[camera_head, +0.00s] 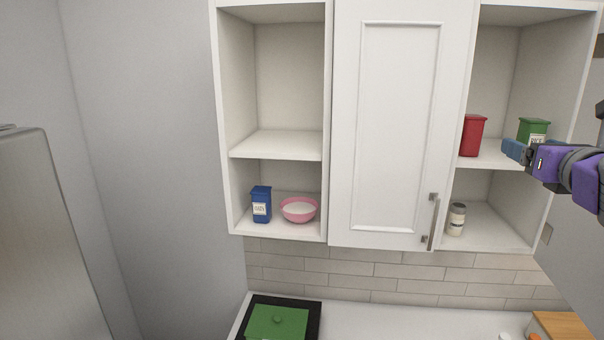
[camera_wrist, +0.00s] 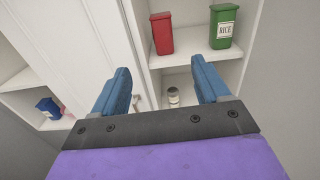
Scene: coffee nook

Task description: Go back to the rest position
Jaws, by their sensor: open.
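My gripper (camera_head: 517,151) is at the right of the head view, in front of the right open shelves. In the wrist view its two blue fingers (camera_wrist: 160,88) are spread apart with nothing held between them. A red canister (camera_head: 473,135) and a green canister (camera_head: 532,131) stand on the upper right shelf, beyond the gripper. The green one reads RICE in the wrist view (camera_wrist: 223,27). A small jar (camera_head: 456,219) with a grey lid stands on the shelf below. In the wrist view the jar (camera_wrist: 173,97) shows in the gap between the fingers, farther back.
A closed white cabinet door (camera_head: 400,130) with a handle (camera_head: 433,222) is left of my gripper. A blue box (camera_head: 261,204) and a pink bowl (camera_head: 298,210) sit on the lower left shelf. The counter's middle (camera_head: 400,322) is clear.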

